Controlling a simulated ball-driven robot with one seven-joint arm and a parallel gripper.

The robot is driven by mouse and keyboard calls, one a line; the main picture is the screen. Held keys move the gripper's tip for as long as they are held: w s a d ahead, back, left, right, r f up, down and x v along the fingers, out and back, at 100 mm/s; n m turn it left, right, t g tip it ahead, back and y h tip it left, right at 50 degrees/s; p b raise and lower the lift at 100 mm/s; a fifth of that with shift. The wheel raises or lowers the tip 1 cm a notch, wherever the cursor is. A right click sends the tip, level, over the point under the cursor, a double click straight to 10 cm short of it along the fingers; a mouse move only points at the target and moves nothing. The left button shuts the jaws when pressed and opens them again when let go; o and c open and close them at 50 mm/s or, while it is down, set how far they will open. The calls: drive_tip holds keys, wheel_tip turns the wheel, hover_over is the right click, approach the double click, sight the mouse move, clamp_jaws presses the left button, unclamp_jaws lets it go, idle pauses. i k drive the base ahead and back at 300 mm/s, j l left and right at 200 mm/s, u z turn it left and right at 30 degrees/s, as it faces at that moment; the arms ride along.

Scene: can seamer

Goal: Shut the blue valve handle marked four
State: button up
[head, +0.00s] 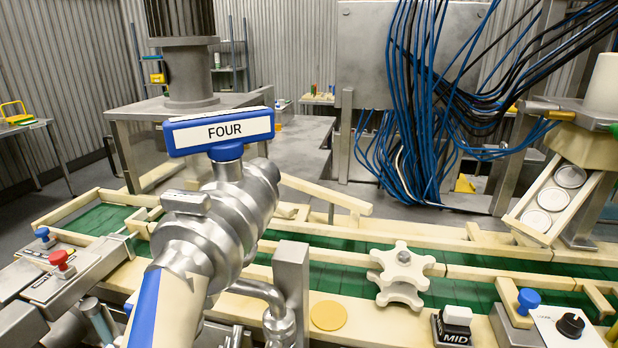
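The blue valve handle (176,143) stands left of centre in the head view. Its white plate reads FOUR and faces me. The handle lies crosswise, tilted slightly up to the right, on a short blue neck above rounded silvery metal parts (258,190). A bent metal pipe (262,291) shows below and to the right of these parts. A beige link with a blue stripe rises from the bottom edge in front of them and hides their lower left. I cannot make out my gripper's fingers, and nothing is seen touching the handle.
A green conveyor (340,249) with beige rails runs across behind. A beige star wheel (402,268) stands right of the valve. A metal post (291,288) and a MID-marked block (282,325) are close by on the right. Blue cables (412,110) hang at the back.

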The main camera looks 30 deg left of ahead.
sight(223, 135)
drive_tip(key=k+j+u, duration=0.1)
drive_tip(key=u, duration=0.3)
drive_tip(key=j+u, duration=0.35)
